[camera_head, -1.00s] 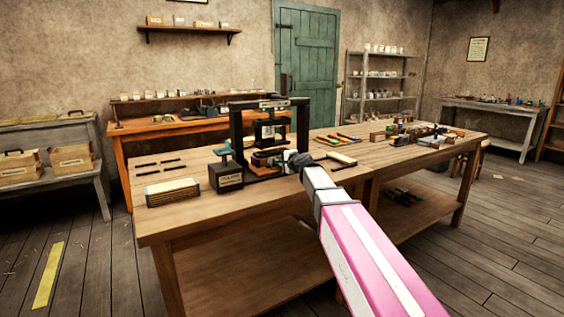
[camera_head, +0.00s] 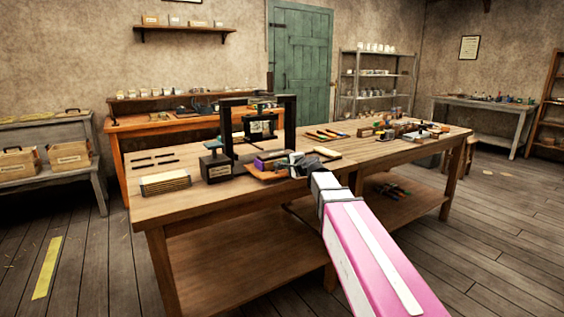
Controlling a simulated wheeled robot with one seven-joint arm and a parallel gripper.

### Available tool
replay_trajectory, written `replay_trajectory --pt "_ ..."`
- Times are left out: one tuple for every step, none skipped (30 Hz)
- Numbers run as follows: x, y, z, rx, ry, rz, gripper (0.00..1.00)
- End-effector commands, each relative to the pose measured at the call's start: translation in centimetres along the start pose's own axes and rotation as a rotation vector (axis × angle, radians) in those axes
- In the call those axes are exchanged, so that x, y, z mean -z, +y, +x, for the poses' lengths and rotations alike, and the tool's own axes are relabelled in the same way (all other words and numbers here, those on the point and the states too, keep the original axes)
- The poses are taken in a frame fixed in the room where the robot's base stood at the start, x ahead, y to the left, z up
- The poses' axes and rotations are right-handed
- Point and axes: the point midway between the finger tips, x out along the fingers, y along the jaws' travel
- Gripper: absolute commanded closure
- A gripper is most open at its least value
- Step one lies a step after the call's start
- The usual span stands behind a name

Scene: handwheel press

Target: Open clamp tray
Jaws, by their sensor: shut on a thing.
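The black-framed press (camera_head: 228,135) stands on the workbench. The clamp tray (camera_head: 268,175), brown and flat, sticks out of the press toward the front right. Purple and dark parts (camera_head: 267,163) sit on it. My gripper (camera_head: 294,168) is at the right end of the tray and is shut on it. The tray's grip is too small and partly covered by my gripper to see clearly. My pink and white arm reaches in from the lower right.
A dark box with a teal top (camera_head: 215,165) stands left of the tray, close to the press. A ribbed wooden block (camera_head: 165,183) lies further left. Tools (camera_head: 326,134) and a pale board (camera_head: 327,153) lie to the right.

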Motion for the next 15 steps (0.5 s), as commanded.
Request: replay_trajectory --pt "-0.10 0.25 -0.91 -0.001 0.000 0.000 1.00" --pt "-0.10 0.30 -1.16 -0.001 0.000 0.000 1.00" --pt "-0.09 0.34 -1.41 -0.001 -0.001 0.000 1.00" --pt "-0.09 0.37 -1.54 -0.001 -0.001 0.000 1.00" --pt "-0.08 0.39 -1.64 -0.001 -0.001 0.000 1.00" --pt "-0.07 0.40 -1.71 -0.001 -0.001 0.000 1.00" --pt "-0.06 0.40 -1.74 -0.001 -0.001 0.000 1.00" --pt "-0.05 0.40 -1.74 -0.001 -0.001 0.000 1.00" --pt "-0.05 0.40 -1.72 -0.001 -0.001 0.000 1.00" --pt "-0.04 0.40 -1.70 -0.001 -0.001 -0.001 1.00" --pt "-0.04 0.39 -1.69 -0.001 -0.001 -0.001 1.00" --pt "-0.04 0.39 -1.68 -0.001 -0.002 -0.001 1.00" --pt "-0.04 0.39 -1.68 -0.001 -0.002 -0.001 1.00" --pt "-0.04 0.39 -1.68 -0.001 -0.002 -0.001 1.00" --pt "-0.04 0.39 -1.67 -0.001 -0.002 -0.001 1.00"
